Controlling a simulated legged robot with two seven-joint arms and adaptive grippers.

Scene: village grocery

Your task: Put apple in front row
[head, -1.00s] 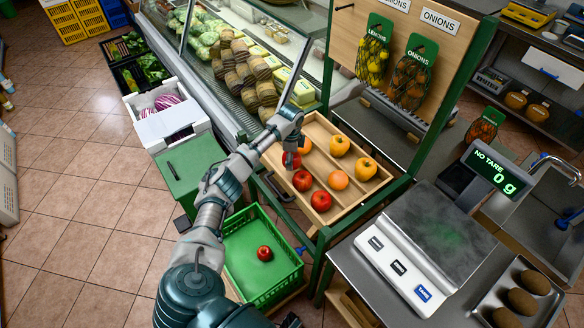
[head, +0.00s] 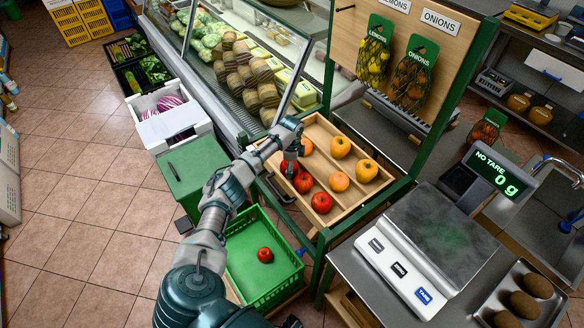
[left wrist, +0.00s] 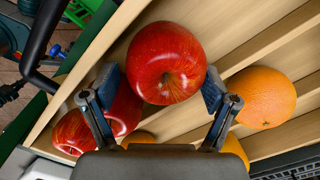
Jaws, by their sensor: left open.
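A slatted wooden tray (head: 318,128) stands at centre in the head view. My left gripper (head: 291,157) is over its near-left side, pointing down at a red apple (head: 288,168). In the left wrist view this apple (left wrist: 166,60) sits between the spread fingers of the left gripper (left wrist: 160,84), with its top facing the camera. Two more red apples (head: 303,182) (head: 321,202) lie in the same row. They also show at lower left in the left wrist view (left wrist: 124,110) (left wrist: 72,134). One red apple (head: 264,255) lies in the green crate (head: 285,281). My right gripper is not seen.
Oranges (head: 339,181) and yellow-orange fruits (head: 366,170) fill the tray's farther rows. A green post (head: 448,110) and a hanging board with net bags rise behind it. The scale (head: 430,245) is right, the glass display case (head: 255,65) upper left.

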